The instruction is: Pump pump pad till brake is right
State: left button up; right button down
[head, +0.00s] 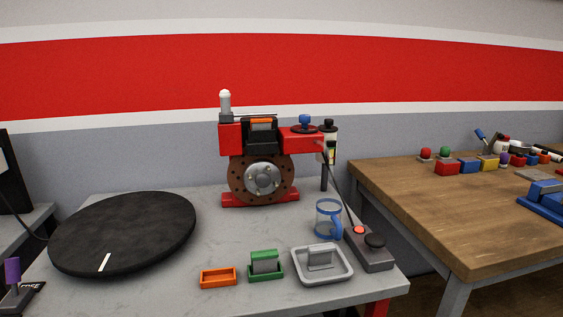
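A brake stand (261,199) in red stands at the back of the grey table. It carries a brown brake disc (240,178) with a metal hub and a dark caliper (260,133) with an orange strip on top. A grey box at the front right has a round black pad (375,241), which looks like the pump pad, and a lit red spot (359,230). A dark line runs from the box up to the stand's red arm. A small upright gauge-like piece (331,152) hangs at the stand's right; its reading is too small to tell. Neither gripper shows.
A large black round plate (125,235) with a white mark covers the table's left. An orange tray (218,278), a green holder (265,266), a grey tray (344,274) and a blue-rimmed clear mug (328,219) stand near the front. A wooden table (440,210) is at right.

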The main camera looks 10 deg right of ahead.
aim_at(374, 240)
jog(key=k, duration=0.5)
jog(key=z, duration=1.2)
jog(key=i, duration=0.95)
jog(key=u, duration=1.8)
